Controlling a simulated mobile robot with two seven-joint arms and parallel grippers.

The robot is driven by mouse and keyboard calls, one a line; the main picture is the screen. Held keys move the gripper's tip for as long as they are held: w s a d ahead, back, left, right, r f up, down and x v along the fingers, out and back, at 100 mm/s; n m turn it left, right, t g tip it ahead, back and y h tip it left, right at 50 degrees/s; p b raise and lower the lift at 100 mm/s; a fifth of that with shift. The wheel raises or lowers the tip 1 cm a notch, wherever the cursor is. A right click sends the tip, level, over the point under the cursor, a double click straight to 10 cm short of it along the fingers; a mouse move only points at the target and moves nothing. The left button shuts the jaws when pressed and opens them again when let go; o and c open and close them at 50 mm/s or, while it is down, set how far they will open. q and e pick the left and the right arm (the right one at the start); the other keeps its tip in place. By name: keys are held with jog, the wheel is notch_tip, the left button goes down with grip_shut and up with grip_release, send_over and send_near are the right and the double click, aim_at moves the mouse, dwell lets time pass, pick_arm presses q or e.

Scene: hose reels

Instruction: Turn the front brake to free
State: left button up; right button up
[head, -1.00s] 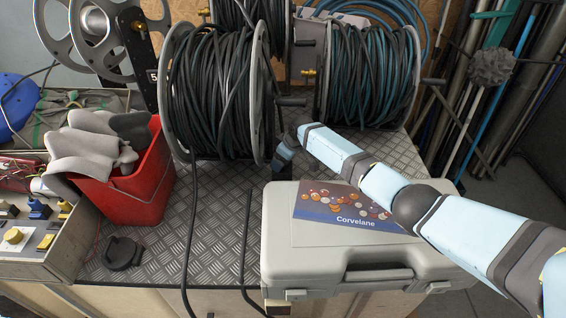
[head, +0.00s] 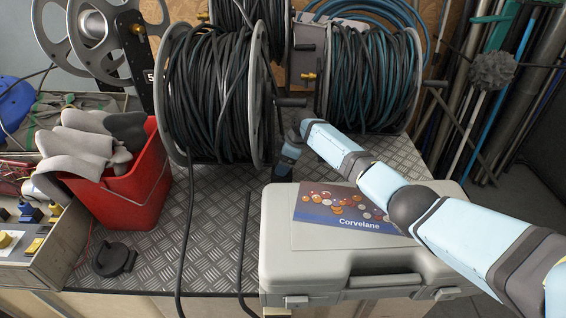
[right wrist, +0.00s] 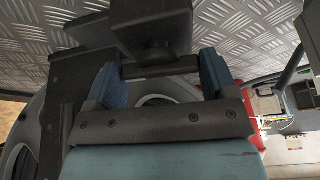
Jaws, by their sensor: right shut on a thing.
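The front reel (head: 215,95), wound with black hose, stands on the chequered metal deck. My right gripper (head: 284,168) is low beside its right flange, below the crank handle (head: 291,102). In the right wrist view the fingers of my right gripper (right wrist: 165,78) are set apart, shut on a dark bar (right wrist: 160,67), apparently the front brake. A dark block (right wrist: 150,22) sits just above the bar. In the head view my arm and gripper hide the brake, so its setting cannot be read. My left gripper is not in view.
A grey case (head: 335,268) with a Corvelane leaflet (head: 345,207) lies under my right forearm. A red bin (head: 125,195) with grey gloves stands at left. A second reel (head: 370,75) is behind right. A loose black hose (head: 186,230) runs down the deck front.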

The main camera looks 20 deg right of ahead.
jog(key=o, duration=0.8)
jog(key=shift+o, duration=0.2)
jog(key=p+v, duration=0.1)
jog(key=v, duration=0.6)
jog(key=shift+r, duration=0.2)
jog(key=shift+d, duration=0.1)
